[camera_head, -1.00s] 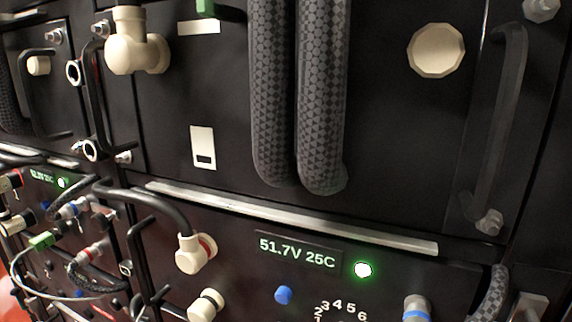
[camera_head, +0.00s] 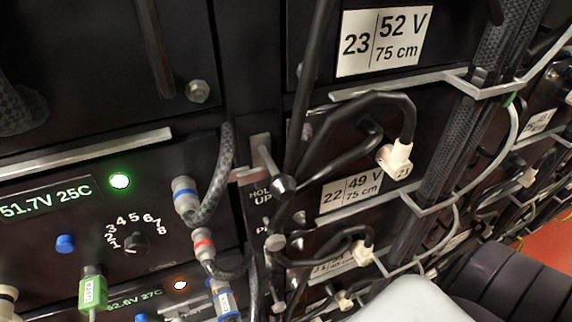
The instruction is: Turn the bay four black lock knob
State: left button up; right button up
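No label reading bay four shows, so I cannot tell which knob is the bay four lock knob. A round black knob (camera_head: 283,184) on a metal stem stands out beside a partly hidden "HOLD UP" label (camera_head: 260,194), near the middle. A small black rotary knob (camera_head: 135,245) sits inside a ring of numbers 1 to 8 on the left panel. Neither gripper is in view. A white rounded part and dark ribbed part at the lower right look like my own arm, with no fingertips showing.
The left panel has a "51.7V 25C" display (camera_head: 45,200), a green lamp (camera_head: 120,181), a blue button (camera_head: 65,243) and a green connector (camera_head: 92,290). Braided cables with blue-banded (camera_head: 184,193) and red-banded (camera_head: 203,241) plugs hang close to the black knob. Looped black cables crowd the right.

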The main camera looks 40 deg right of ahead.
aim_at(275, 275)
jog(key=z, duration=0.9)
